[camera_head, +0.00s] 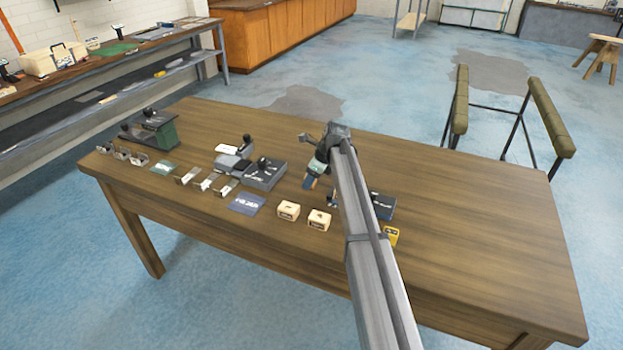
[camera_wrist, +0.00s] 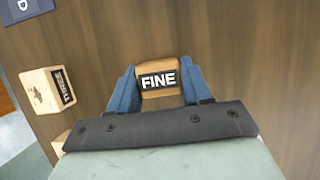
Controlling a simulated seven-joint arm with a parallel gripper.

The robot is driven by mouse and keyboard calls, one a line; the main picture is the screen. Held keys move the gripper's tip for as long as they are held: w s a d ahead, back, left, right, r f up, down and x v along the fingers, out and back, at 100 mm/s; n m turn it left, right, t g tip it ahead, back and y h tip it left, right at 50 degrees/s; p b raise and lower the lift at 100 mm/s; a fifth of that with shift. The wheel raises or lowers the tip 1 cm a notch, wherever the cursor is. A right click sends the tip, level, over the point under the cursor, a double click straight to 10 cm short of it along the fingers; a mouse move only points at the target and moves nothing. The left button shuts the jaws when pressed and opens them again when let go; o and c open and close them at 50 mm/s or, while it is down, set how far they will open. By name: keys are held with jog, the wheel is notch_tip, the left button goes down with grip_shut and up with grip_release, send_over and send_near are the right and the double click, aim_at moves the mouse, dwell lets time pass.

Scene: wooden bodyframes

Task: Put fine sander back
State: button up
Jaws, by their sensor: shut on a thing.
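The fine sander (camera_wrist: 159,94) is a tan block with a black label reading "FINE" in the wrist view. My gripper (camera_wrist: 158,68) has its two blue fingers shut on either side of it. The tabletop shows behind the block; I cannot tell how high above it the block is. In the head view my gripper (camera_head: 313,174) is over the middle of the wooden table, right of a grey tool holder, with my arm partly in front. The sander is too small to make out clearly there. No spot marked for the fine sander can be read.
Two cream boxes (camera_head: 288,210) stand near the table's front edge; one, labelled "THREE" (camera_wrist: 48,90), shows in the wrist view. A grey holder (camera_head: 262,178), dark blue mat (camera_head: 246,204) and green-black holder (camera_head: 153,130) lie left. The table's right side (camera_head: 480,230) is clear.

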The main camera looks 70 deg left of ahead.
jog(key=o, duration=1)
jog(key=shift+f, duration=0.1)
jog(key=v, duration=1.2)
